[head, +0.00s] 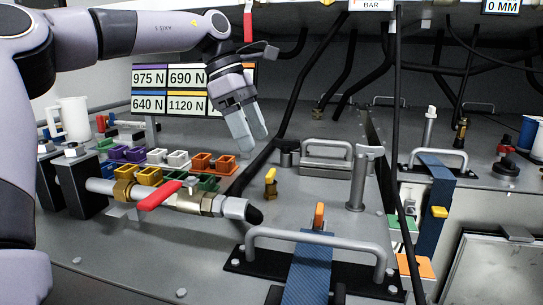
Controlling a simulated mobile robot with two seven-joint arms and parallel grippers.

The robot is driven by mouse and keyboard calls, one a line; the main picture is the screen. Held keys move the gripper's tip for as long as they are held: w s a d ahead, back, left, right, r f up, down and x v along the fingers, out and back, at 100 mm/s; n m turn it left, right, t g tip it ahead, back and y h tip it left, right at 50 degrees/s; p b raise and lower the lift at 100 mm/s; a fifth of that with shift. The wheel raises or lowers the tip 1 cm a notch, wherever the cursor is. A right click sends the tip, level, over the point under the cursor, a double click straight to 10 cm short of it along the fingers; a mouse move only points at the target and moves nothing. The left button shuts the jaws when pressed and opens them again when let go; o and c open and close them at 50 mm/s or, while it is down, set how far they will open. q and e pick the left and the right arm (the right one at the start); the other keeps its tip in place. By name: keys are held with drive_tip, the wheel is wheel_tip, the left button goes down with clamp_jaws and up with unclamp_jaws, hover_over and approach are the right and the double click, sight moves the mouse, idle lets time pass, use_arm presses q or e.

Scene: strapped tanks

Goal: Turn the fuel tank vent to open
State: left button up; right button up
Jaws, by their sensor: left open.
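My left gripper (251,135) reaches in from the upper left and points down, open and empty, above the tank top. A small brass valve with a yellow handle (270,176) stands on the near tank, below and slightly right of the fingertips, apart from them. A similar brass fitting (461,132) stands on the right tank. No readable label shows which of these is the fuel tank vent. My right gripper is not in view.
Grey tank handles (318,237) and blue straps (308,275) are in front. Coloured bins (149,176) and a force sign (168,90) stand at the left. A post (357,180) rises right of the yellow-handled valve. Dark hoses hang behind.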

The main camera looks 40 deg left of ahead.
sight(269, 172)
use_arm(q)
drive_tip(key=x, duration=0.7)
drive_tip(key=shift+w, duration=0.15)
drive_tip(key=c, duration=1.1)
